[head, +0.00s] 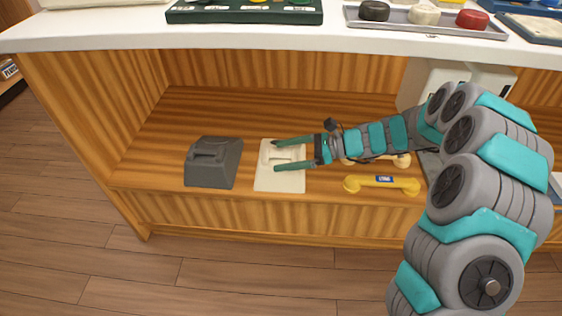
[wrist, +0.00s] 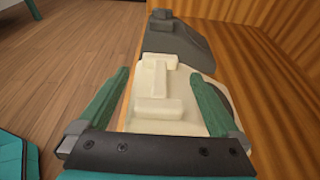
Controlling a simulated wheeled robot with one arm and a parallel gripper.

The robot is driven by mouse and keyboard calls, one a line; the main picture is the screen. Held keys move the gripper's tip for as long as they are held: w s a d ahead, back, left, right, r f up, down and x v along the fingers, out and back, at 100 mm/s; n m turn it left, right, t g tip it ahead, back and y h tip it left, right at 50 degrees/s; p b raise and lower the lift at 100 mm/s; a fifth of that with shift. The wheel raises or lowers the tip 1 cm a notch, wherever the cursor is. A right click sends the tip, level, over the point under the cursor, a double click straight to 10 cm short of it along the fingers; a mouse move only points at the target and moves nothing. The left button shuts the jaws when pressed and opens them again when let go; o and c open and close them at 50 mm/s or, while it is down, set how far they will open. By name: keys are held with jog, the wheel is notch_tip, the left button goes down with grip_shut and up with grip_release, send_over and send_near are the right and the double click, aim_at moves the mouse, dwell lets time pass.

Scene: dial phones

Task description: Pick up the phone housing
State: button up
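A cream phone housing (head: 281,179) stands on the wooden shelf under the white counter. It also shows in the wrist view (wrist: 165,88), with its raised cradle between my fingers. A dark grey phone housing (head: 212,163) stands to its left on the same shelf, and lies beyond the cream one in the wrist view (wrist: 175,42). My gripper (head: 276,156) is open, with its two green fingers spread over the cream housing. In the wrist view the fingers (wrist: 158,98) lie on either side of the cradle. I cannot tell whether they touch the housing.
A yellow handset (head: 381,184) lies on the shelf to the right, with a cream handset (head: 400,161) partly behind my arm. The white counter (head: 300,38) overhangs the shelf. Bare shelf (head: 150,160) lies left of the grey housing.

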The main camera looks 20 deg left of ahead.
grip_shut()
dwell(0.6)
